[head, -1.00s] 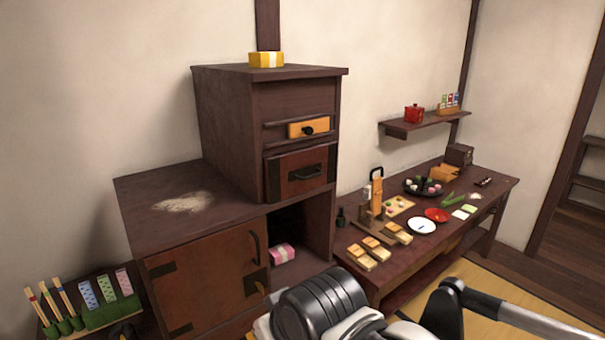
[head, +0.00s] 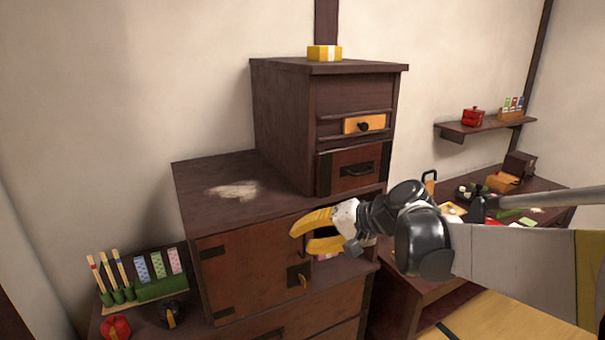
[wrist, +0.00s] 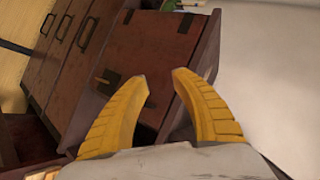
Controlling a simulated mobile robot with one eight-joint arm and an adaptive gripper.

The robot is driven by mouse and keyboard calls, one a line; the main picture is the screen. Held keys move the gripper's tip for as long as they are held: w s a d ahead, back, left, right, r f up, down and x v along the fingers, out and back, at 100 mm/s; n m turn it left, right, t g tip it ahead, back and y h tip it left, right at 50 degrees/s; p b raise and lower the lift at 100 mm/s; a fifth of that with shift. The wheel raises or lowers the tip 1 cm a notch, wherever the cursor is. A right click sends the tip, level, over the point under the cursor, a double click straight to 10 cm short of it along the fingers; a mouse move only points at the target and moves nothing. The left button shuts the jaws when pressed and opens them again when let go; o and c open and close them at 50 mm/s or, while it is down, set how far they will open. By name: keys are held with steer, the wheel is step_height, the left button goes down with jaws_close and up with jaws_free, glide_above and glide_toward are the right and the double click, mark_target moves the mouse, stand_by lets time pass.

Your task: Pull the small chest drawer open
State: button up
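A dark wooden chest (head: 282,125) stands on a larger cabinet. My gripper (head: 300,243) is in front of the cabinet door, lower and left of both drawers, touching neither. Its two yellow fingers are apart and empty. In the wrist view my gripper (wrist: 160,77) is open, facing the red-brown cabinet door (wrist: 165,45) with black corner plates.
The cabinet (head: 193,180) has a hinged door (head: 240,270) and an open bay, partly hidden by my gripper. A yellow box (head: 324,53) sits on the chest. A rack of brushes and patterned cards (head: 160,288) is at left. A food table (head: 545,200) is at right.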

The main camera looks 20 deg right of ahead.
steer(key=w+d+r+m+t+y, duration=0.25)
steer(key=w+d, duration=0.25)
steer(key=d, duration=0.6)
steer(key=m+t, duration=0.2)
steer(key=t, duration=0.5)
glide_toward(366, 174)
steer(key=shift+g, duration=0.25)
steer(key=b+x, duration=0.3)
steer(key=x, duration=0.7)
steer(key=shift+w+r, duration=0.2)
steer(key=shift+w, duration=0.1)
jaws_close()
